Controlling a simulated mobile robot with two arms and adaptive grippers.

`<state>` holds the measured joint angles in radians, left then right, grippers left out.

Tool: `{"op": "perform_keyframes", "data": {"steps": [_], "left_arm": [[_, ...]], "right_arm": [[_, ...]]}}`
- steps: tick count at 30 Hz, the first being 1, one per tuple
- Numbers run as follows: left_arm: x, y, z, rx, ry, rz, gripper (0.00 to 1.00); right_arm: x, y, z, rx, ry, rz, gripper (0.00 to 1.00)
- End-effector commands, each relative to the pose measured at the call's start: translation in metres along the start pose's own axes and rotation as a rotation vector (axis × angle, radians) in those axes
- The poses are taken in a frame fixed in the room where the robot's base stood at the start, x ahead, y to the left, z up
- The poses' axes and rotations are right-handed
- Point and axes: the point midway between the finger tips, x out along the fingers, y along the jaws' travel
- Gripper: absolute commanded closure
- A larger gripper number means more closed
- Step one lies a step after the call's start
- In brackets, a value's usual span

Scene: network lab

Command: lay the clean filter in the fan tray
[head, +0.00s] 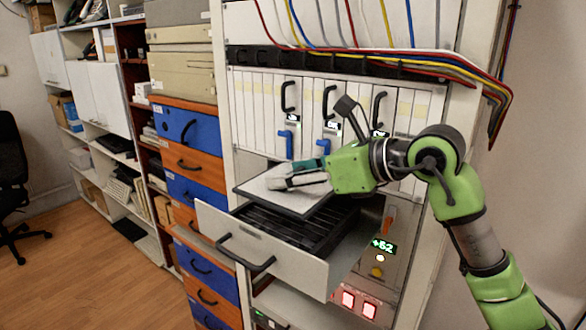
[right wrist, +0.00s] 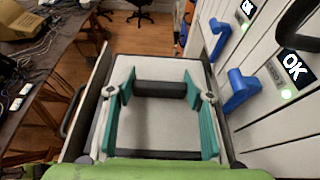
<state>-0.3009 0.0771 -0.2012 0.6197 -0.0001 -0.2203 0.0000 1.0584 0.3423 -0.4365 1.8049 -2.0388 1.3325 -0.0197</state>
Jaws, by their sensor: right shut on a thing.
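The clean filter (head: 258,192) is a pale flat panel with a dark rim. In the head view it is held roughly level above the fan tray (head: 222,230), covering the tray's back left part. My right gripper (head: 298,174) is shut on the filter from above. In the right wrist view its teal finger pads stand either side of a raised part on the filter (right wrist: 160,72). The fan tray is pulled out of the rack, with a black slatted inside and a dark front handle. A gap shows between filter and tray at the front right. My left gripper is not in view.
Card modules with black handles and blue latches (head: 331,128) stand just behind the filter. Below are a "+62" display (head: 383,246) and red lit buttons (head: 358,302). Blue and orange drawers (head: 190,162) stand on the left. Coloured cables (head: 400,62) hang above.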

Motion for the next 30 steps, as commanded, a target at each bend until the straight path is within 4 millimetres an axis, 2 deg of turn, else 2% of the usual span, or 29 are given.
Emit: {"op": "perform_keyframes", "data": {"steps": [18,30], "left_arm": [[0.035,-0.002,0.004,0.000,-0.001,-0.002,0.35],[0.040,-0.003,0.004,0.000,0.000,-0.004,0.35]], "right_arm": [[0.020,0.000,-0.048,-0.001,-0.001,0.000,0.75],[0.022,0.000,-0.053,-0.001,-0.001,0.000,0.75]]}}
